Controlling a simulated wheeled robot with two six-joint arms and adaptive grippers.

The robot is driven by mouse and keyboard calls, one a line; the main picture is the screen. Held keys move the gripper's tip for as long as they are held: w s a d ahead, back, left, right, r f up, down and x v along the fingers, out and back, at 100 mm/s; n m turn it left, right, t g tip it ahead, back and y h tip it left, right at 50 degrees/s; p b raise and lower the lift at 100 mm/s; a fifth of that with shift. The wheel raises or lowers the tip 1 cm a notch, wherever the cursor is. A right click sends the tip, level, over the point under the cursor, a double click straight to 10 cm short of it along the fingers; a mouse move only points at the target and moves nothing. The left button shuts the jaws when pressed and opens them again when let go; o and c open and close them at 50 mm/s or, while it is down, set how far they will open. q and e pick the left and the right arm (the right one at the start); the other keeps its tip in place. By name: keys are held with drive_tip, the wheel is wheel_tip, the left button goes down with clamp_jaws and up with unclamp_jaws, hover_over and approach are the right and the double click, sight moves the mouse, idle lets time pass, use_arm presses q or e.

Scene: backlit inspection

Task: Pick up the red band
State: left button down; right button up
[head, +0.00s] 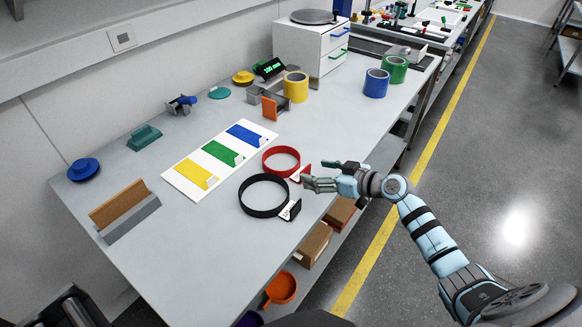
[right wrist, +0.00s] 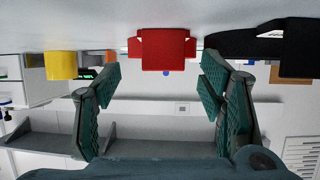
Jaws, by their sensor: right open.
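The red band (head: 281,151) is a ring lying on the light grey bench, with a red-and-white tab at its right front side. My right gripper (head: 318,175) is open and empty, just right of that tab and apart from the band. In the right wrist view the red band (right wrist: 163,50) shows end-on, centred beyond and between the two spread fingers (right wrist: 160,92). A larger black band (head: 262,212) lies just in front of the red one, with a similar tab. My left gripper is not in view.
A white board (head: 177,179) with yellow, green and blue pieces lies left of the bands. Yellow (head: 296,87), blue (head: 376,83) and green rolls (head: 394,69) stand farther back. Boxes (head: 312,246) sit below the bench's right edge. The bench right of the red band is clear.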

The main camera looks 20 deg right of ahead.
sight(306, 170)
drive_tip(key=x, duration=0.5)
drive_tip(key=shift+a+r, duration=0.25)
drive_tip(key=shift+r, duration=0.05)
drive_tip(key=c, duration=0.9)
